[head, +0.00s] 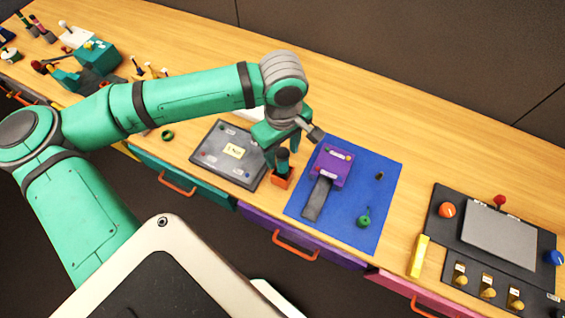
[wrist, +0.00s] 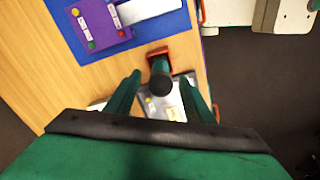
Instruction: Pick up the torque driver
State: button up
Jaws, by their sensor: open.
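The likely torque driver (wrist: 160,86) is a dark upright tool with a round black top, standing in an orange-red holder (head: 282,180). The holder also shows in the wrist view (wrist: 158,52). My gripper (head: 281,152) is above the holder, pointing down. In the wrist view my gripper (wrist: 160,82) is open, with one green finger on each side of the driver. I cannot tell whether either finger touches it. In the head view the gripper hides much of the driver.
A grey panel (head: 212,140) lies left of the holder. A blue mat (head: 378,190) to the right bears a purple box (head: 328,170) and a small green object (head: 364,218). A dark control panel (head: 447,232) is farther right. Bare wood lies behind the mat.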

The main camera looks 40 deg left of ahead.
aim_at(283, 167)
jog(key=shift+s+f, duration=0.1)
jog(key=shift+f, duration=2.5)
jog(key=c, duration=1.2)
